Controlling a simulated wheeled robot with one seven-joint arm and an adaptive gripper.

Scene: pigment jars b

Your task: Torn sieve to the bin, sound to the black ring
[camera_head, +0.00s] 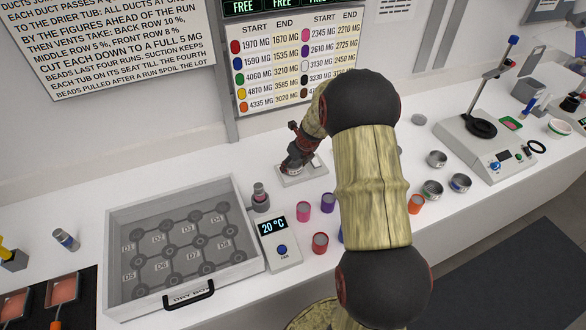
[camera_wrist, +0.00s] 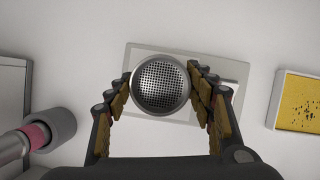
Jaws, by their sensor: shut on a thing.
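My gripper (camera_wrist: 160,88) is shut on a round metal sieve (camera_wrist: 161,85), its fingers on either side of the rim. The sieve's mesh of small holes faces the wrist camera and looks even, with no tear that I can make out. It is over a pale grey plate-like device (camera_wrist: 188,62); I cannot tell whether it touches it. In the head view my gripper (camera_head: 294,160) is low over the same device (camera_head: 316,172). Several metal round dishes or sieves (camera_head: 432,190) stand right of my arm. I cannot identify a bin.
A dry box (camera_head: 118,213) stands at left, with a temperature unit (camera_head: 281,250) beside it. Coloured jars, including a pink jar (camera_head: 303,211), stand near my arm. A stand device (camera_head: 475,150) is at right. In the wrist view, a yellow speckled panel (camera_wrist: 298,102) is at right.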

